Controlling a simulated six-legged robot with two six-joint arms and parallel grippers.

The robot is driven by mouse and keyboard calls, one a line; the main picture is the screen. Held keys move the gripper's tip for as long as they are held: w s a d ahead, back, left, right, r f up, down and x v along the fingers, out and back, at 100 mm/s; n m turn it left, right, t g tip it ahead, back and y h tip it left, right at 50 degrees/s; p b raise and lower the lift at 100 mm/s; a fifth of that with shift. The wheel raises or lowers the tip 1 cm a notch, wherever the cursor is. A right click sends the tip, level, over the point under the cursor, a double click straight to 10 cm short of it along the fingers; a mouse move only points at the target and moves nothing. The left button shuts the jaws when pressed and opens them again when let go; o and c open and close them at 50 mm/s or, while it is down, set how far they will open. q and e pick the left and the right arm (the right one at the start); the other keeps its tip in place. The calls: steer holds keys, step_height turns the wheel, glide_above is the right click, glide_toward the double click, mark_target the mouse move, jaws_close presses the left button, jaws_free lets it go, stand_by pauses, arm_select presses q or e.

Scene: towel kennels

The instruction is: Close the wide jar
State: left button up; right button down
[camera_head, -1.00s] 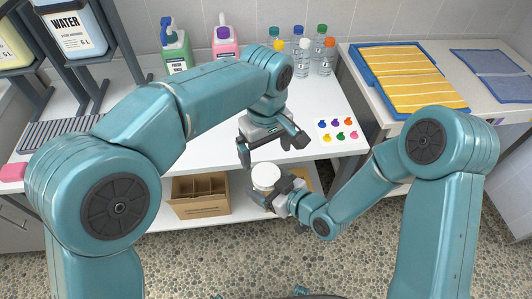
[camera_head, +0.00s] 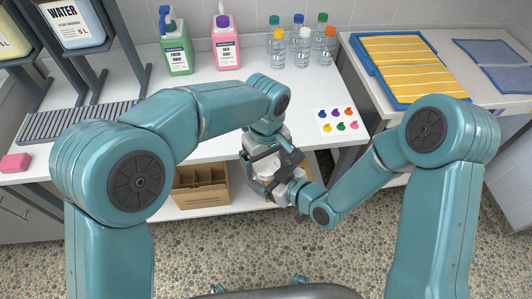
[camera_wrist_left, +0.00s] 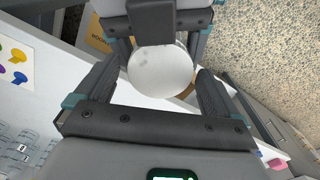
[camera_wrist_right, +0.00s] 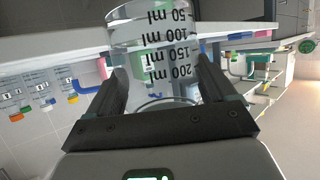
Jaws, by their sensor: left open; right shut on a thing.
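The wide jar (camera_wrist_right: 155,45) is clear, with dark ml marks that read upside down in the right wrist view. My right gripper (camera_head: 281,177) is shut on it, in front of the bench edge. A white round top (camera_wrist_left: 160,72), which looks like a lid, faces the camera in the left wrist view. Whether it sits fully down on the jar cannot be told. My left gripper (camera_wrist_left: 155,90) is open, its fingers on either side of the white top, with gaps showing. In the head view the two grippers meet and mostly hide the jar.
Several small bottles with coloured caps (camera_head: 304,45), a green bottle (camera_head: 178,55) and a pink bottle (camera_head: 226,47) stand at the back of the white bench (camera_head: 225,100). A card with coloured spots (camera_head: 337,120) lies near its front edge. A cardboard box (camera_head: 201,190) is on the lower shelf.

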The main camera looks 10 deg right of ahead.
arm_select(q)
steer(key=c, duration=1.1)
steer(key=m, duration=0.3)
steer(key=o, duration=1.2)
steer(key=shift+c, duration=0.2)
steer(key=shift+r, duration=0.1)
steer(key=shift+r, duration=2.2)
steer(key=shift+c, duration=0.3)
